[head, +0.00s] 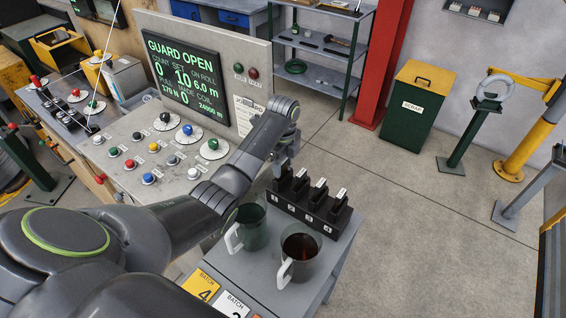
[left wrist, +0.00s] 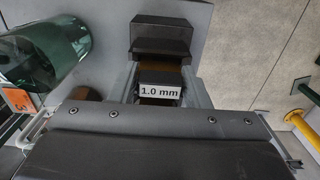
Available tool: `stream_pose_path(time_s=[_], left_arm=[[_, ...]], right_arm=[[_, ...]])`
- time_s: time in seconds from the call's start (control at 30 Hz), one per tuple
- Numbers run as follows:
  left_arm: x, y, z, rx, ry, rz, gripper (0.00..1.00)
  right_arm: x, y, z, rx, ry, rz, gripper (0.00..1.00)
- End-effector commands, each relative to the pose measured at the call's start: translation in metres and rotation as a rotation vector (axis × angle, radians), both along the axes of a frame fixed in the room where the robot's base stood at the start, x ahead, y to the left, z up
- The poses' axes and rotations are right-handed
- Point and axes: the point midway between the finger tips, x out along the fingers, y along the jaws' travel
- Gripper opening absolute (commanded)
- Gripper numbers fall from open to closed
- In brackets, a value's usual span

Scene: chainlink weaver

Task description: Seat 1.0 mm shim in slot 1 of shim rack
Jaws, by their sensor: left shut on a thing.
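The shim rack (head: 296,211) is a long black block at the front right of the bench, with numbered slots along its front. Several black shims with white tags stand in it, one of them a tagged shim (head: 320,187) near the middle. My left gripper (head: 281,163) is at the rack's left end, pointing down. It is shut on the 1.0 mm shim, whose white label (left wrist: 160,91) reads between the fingers in the left wrist view. The shim's lower end is hidden, so I cannot tell how deep it sits in slot 1. My right gripper is out of view.
A dark green mug (head: 251,228) and a mug of dark red liquid (head: 301,254) stand close in front of the rack. A control panel (head: 150,135) with knobs and a "GUARD OPEN" screen (head: 182,75) is at the left.

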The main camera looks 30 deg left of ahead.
Motion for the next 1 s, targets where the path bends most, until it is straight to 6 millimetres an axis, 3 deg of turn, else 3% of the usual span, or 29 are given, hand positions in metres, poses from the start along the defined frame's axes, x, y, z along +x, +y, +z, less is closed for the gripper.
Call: stream_pose_path(time_s=[1.0], left_arm=[[0.0000,0.0000,-0.0067,0.000,0.000,0.000,0.21]], right_arm=[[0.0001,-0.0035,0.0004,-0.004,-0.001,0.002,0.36]])
